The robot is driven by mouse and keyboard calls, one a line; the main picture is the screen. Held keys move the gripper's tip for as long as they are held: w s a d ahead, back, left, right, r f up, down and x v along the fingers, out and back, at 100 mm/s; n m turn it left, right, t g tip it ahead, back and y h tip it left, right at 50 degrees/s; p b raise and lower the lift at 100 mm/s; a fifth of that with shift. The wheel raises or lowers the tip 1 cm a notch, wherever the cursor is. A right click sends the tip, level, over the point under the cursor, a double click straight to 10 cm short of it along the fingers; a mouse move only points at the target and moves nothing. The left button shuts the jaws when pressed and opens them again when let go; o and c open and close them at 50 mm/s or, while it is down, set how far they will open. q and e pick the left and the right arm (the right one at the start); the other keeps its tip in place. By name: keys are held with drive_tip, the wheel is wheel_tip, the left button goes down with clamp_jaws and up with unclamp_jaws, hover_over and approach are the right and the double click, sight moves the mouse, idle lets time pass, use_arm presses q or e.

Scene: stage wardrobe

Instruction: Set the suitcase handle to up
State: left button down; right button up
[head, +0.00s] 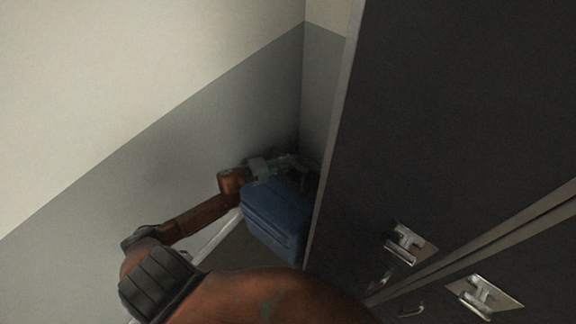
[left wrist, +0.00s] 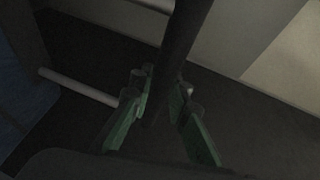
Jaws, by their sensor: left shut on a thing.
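The blue suitcase (head: 278,218) stands in the narrow corner between the grey wall and a dark cabinet. A blue part of it (left wrist: 22,100) also shows at the left edge of the left wrist view. My left gripper (head: 286,163) is at the far upper end of the suitcase. In the left wrist view its green fingers (left wrist: 163,88) are shut on the dark bar of the suitcase handle (left wrist: 184,42). A pale rod (left wrist: 78,87) runs from the suitcase side toward this bar. How far the handle is out is unclear in the head view. My right gripper is not in view.
The tall dark cabinet (head: 450,110) with metal latches (head: 405,243) stands close on the right of the suitcase. The grey wall (head: 140,200) is close on the left. The corner is tight and dim, with little free room around the gripper.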

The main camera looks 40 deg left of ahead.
use_arm(q)
wheel_tip(320, 180, up, 18)
drive_tip(key=p, duration=1.2)
drive_tip(key=shift+f, duration=0.25)
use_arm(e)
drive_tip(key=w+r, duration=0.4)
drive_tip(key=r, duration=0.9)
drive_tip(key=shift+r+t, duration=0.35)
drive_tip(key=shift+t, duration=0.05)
use_arm(q)
drive_tip(key=shift+w+a+r, duration=0.1)
drive_tip(key=shift+w, duration=0.05)
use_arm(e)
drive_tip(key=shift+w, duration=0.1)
use_arm(q)
drive_tip(key=c, duration=2)
unclamp_jaws()
drive_tip(key=shift+o, duration=0.9)
drive_tip(key=shift+s, duration=0.25)
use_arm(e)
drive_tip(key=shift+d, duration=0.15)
use_arm(q)
drive_tip(key=v, duration=1.1)
drive_tip(key=shift+s+a, duration=0.25)
drive_tip(key=shift+s, duration=0.05)
